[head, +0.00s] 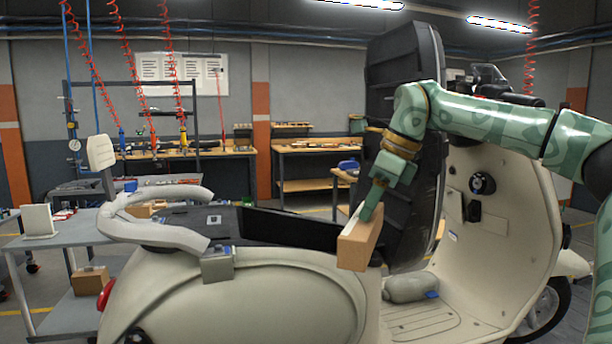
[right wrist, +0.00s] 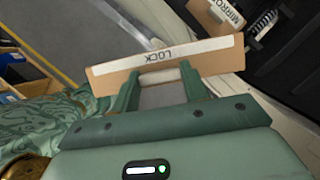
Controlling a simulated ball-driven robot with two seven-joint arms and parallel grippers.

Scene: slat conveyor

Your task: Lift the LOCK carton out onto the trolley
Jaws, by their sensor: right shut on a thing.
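The LOCK carton (head: 358,245) is a brown box with a white label strip along its top. My right gripper (head: 370,205) is shut on it and holds it tilted in the air, over the cream scooter (head: 270,290). In the right wrist view the label on the carton (right wrist: 215,60) reads LOCK, between the fingertips of my right gripper (right wrist: 165,85). A grey trolley (head: 62,238) stands at the far left, behind the scooter's tail. My left gripper is not in view.
The scooter's black seat (head: 405,140) stands raised beside the dark open compartment (head: 290,230). A MIRROR carton (right wrist: 215,18) and a coil spring (right wrist: 262,25) lie beyond the held carton. A cream panel (head: 38,220) occupies part of the trolley top. The grab rail (head: 155,225) curves around the tail.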

